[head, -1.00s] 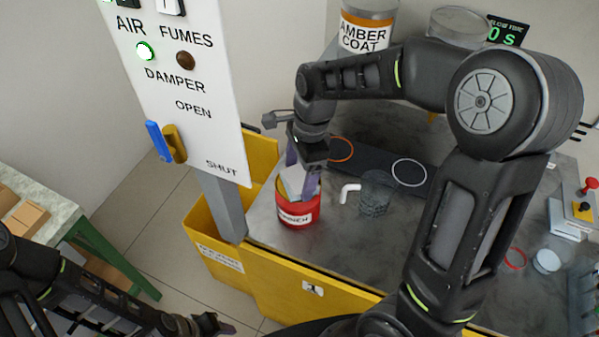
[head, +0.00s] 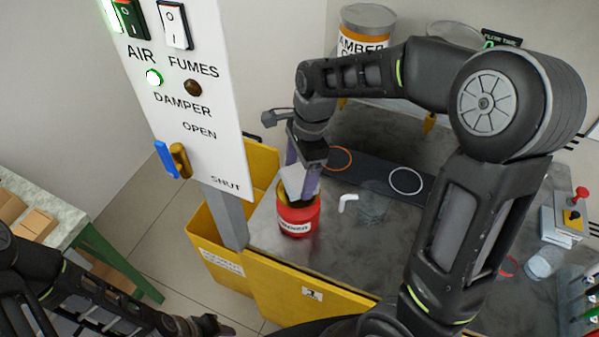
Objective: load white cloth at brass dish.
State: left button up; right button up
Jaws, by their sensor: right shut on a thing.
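My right gripper (head: 303,178) is shut on a white cloth (head: 292,181), pointing down at the top of a red can (head: 297,221). The can stands upright on the grey bench near its left edge and has a pale label. A yellow, brass-coloured dish (head: 284,197) shows as a rim on top of the can, partly hidden by the cloth and fingers. The cloth is right over the dish; I cannot tell whether they touch. My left gripper (head: 215,327) is low at the bottom left, away from the bench, its jaws unclear.
A clear mug (head: 372,206) with a white handle stands right of the can. Behind are a dark mat (head: 377,177) with ring marks and an amber coat tin (head: 362,40). A switch panel (head: 190,110) rises at left. A yellow bin (head: 214,240) hangs at the bench's left side.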

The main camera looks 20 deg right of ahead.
jog(key=shift+r+p, duration=0.8)
jog(key=shift+r, duration=0.45)
